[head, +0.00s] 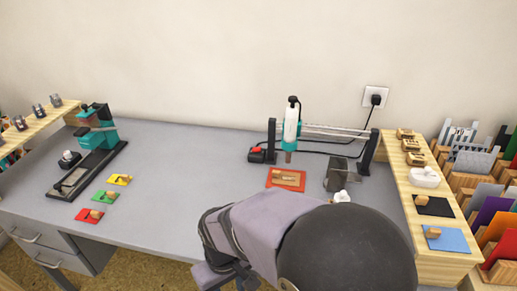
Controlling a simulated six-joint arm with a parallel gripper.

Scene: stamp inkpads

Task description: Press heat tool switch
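The heat tool (291,128) is a white upright cylinder with a black top and a brownish nozzle. It hangs from a rail at the back of the desk, above a red-edged pad with a tan piece on it (286,179). A small black box with a red rocker, which looks like the heat tool switch (256,152), sits on the desk just left of the rail's left post. My arm covers the front middle of the desk, well short of the switch. My gripper's fingers do not show.
A teal press (98,135) stands at the left, with red (89,214), green (104,197) and yellow pads (120,180) before it. A black cord runs to the wall socket (376,98). Desk left of the switch is clear.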

